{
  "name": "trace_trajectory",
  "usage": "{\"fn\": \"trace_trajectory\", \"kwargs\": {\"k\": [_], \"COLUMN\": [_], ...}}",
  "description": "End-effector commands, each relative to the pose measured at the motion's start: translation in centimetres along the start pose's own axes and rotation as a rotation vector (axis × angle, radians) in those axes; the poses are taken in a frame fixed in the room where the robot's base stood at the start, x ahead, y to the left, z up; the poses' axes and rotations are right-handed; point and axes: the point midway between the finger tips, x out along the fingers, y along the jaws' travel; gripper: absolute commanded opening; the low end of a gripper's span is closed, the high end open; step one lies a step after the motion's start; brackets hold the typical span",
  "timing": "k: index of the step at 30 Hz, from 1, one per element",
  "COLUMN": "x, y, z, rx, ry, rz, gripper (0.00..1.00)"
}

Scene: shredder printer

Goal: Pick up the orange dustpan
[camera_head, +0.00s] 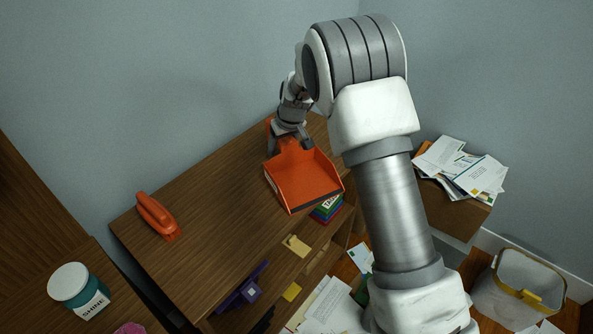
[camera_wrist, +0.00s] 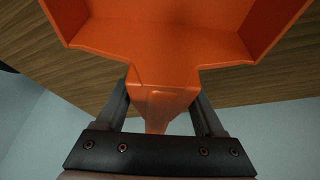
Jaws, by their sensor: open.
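The orange dustpan (camera_head: 305,182) lies on the wooden desktop, its tray facing the front of the desk and its handle toward the wall. My gripper (camera_head: 290,140) is over the handle at the back of the desk. In the wrist view the dustpan (camera_wrist: 165,45) fills the top, and its handle runs down between the two fingers of my gripper (camera_wrist: 163,100). The fingers are open, one on each side of the handle, with small gaps visible. The handle's far end is partly hidden by the gripper body.
An orange brush (camera_head: 157,216) lies at the desk's left. Stacked colored items (camera_head: 328,208) are beside the dustpan at the front edge. A box with papers (camera_head: 455,200) and a waste bin (camera_head: 518,285) stand right. The wall is close behind. The middle desktop is clear.

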Motion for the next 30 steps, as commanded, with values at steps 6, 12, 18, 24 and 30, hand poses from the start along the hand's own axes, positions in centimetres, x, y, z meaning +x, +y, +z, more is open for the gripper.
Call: {"fn": "trace_trajectory", "kwargs": {"k": [6,12,18,24,30], "x": [0.60,0.58,0.57,0.56,0.56], "y": [0.04,0.04,0.03,0.04,0.04], "z": [-0.05,-0.04,-0.04,-0.03,-0.03], "rx": [0.000,0.000,0.000,0.000,0.000], "ry": [0.001,0.001,0.001,0.001,0.001], "rz": [0.001,0.001,0.001,0.001,0.001], "gripper": [0.70,0.52,0.16,0.00,0.00]}}
